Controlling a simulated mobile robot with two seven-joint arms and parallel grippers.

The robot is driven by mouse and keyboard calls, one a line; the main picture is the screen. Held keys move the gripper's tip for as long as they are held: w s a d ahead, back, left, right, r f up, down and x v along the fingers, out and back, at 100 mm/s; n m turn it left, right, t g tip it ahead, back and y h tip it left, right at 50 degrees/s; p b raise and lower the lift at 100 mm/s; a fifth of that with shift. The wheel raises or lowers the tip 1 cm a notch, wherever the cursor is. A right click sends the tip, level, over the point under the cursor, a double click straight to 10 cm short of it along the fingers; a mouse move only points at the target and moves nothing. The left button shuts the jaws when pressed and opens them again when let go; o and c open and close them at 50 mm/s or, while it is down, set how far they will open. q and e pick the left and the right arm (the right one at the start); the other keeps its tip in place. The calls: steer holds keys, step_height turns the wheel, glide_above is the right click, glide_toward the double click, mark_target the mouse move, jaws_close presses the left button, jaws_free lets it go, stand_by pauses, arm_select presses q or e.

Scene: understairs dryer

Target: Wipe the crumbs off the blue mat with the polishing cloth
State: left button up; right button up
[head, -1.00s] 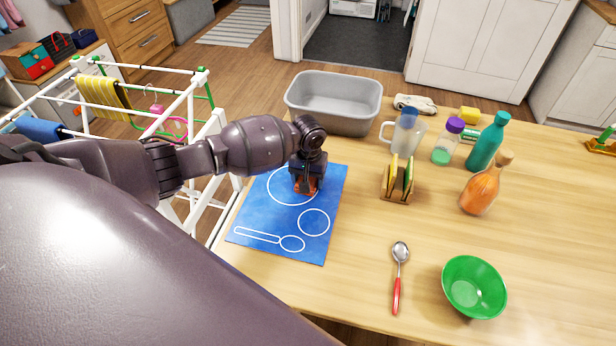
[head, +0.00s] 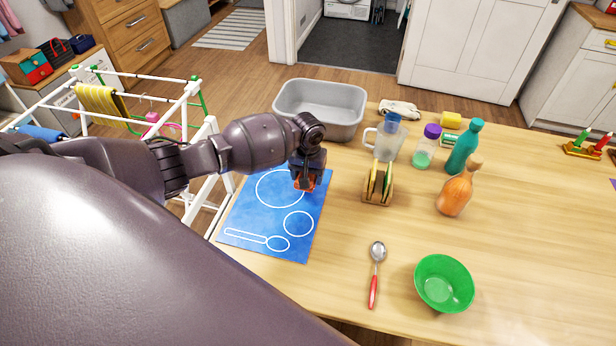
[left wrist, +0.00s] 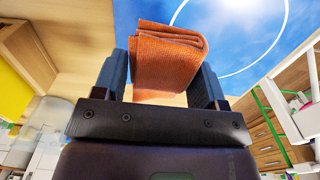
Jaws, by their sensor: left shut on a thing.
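The blue mat (head: 262,222) lies at the table's left edge, with white outlines of a large circle, a smaller circle and a spoon; it also shows in the left wrist view (left wrist: 268,55). I make out no crumbs on it in either view. My left gripper (head: 305,180) is over the mat's right edge, pointing down. It is shut on the folded orange polishing cloth (left wrist: 168,62), which sits between its fingers in the left wrist view. In the head view only a little of the cloth (head: 304,186) shows. I cannot tell whether the cloth touches the mat. My right gripper is not in view.
A grey tub (head: 320,108) stands behind the mat. A wooden rack (head: 378,186) is close right of the gripper, with a clear jug (head: 385,140) and bottles beyond. A spoon (head: 376,270) and green bowl (head: 444,284) lie front right. A drying rack (head: 195,120) stands left.

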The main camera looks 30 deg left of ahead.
arm_select(q)
step_height(320, 180, up, 3)
steer(key=shift+a+f+p, duration=0.1)
steer(key=shift+f+p, duration=0.1)
steer(key=shift+p, duration=0.9)
steer(key=shift+r+p, duration=0.25)
steer(key=shift+p, duration=0.05)
steer(key=shift+r, duration=0.2)
steer(key=shift+p, duration=0.3)
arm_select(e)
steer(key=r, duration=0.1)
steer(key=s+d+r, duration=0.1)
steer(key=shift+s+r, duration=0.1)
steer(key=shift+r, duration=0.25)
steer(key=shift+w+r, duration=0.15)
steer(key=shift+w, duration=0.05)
